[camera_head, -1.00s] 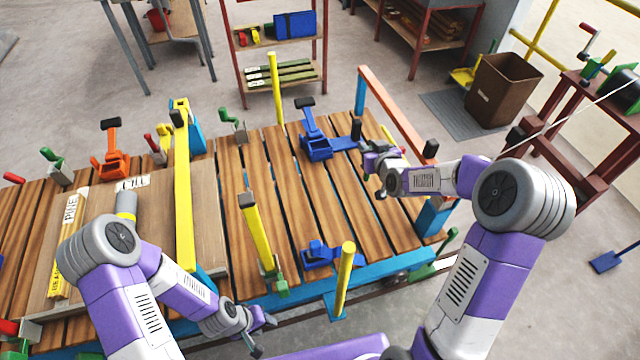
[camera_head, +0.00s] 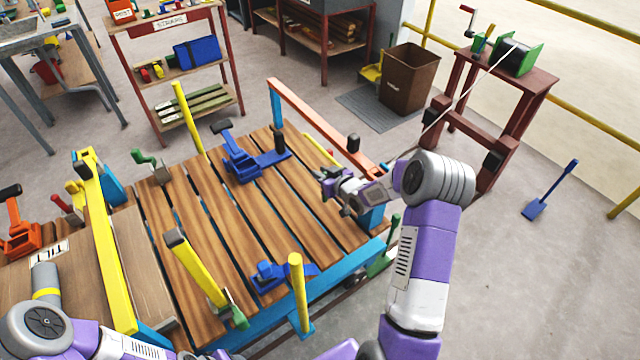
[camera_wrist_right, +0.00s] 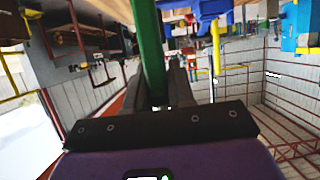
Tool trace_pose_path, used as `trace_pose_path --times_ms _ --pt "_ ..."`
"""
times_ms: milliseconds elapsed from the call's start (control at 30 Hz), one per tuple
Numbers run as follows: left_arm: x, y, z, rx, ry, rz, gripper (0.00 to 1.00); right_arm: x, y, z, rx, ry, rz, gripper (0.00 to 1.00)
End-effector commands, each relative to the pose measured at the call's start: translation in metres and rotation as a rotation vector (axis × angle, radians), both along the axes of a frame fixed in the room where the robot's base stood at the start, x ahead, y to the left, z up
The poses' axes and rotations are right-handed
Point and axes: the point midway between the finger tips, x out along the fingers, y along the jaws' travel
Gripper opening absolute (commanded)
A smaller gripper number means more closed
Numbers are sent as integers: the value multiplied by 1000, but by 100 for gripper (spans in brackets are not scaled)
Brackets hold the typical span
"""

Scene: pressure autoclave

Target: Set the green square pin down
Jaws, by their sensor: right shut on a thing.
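The green square pin (camera_wrist_right: 147,45) shows in the right wrist view as a long green bar running up from between the dark fingers. My right gripper (camera_wrist_right: 160,88) is shut on it. In the head view my right gripper (camera_head: 328,184) is over the right part of the slatted wooden deck (camera_head: 205,190), near the orange rail (camera_head: 320,122). I cannot make out the pin clearly there. My left arm enters at the lower left, and its fingertips are below the picture edge.
A blue clamp (camera_head: 242,166) and a yellow-armed clamp (camera_head: 195,268) stand on the deck. A yellow post (camera_head: 299,285) rises at its front edge. A red stand (camera_head: 500,105) with a green winch (camera_head: 518,60) is at the right. Bare floor (camera_head: 500,280) lies in front of it.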

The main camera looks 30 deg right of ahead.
Motion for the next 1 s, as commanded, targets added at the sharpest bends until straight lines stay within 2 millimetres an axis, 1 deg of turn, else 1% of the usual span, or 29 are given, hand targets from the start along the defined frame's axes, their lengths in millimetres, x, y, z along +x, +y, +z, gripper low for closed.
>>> trace_pose_path --times_ms 200,267,500,667,700,767,800,833,867,1000 --pt "0 0 -8 0 0 0 43 -1 0 -30 2 3 -1 0" --pt "0 0 -10 0 0 0 43 0 0 -36 0 1 0 0" --pt "0 0 -9 0 0 0 43 0 0 -35 -1 -1 -1 0" --pt "0 0 -14 0 0 0 43 0 0 -40 -1 -1 0 0" --pt "0 0 -14 0 0 0 43 0 0 -40 0 0 0 26" --pt "0 0 -13 0 0 0 43 0 0 -40 0 0 0 35" --pt "0 0 -13 0 0 0 43 0 0 -39 0 0 0 42" --pt "0 0 -13 0 0 0 43 0 0 -39 0 0 0 46" --pt "0 0 -13 0 0 0 43 0 0 -39 0 0 0 49" --pt "0 0 -13 0 0 0 43 0 0 -39 0 1 0 49"
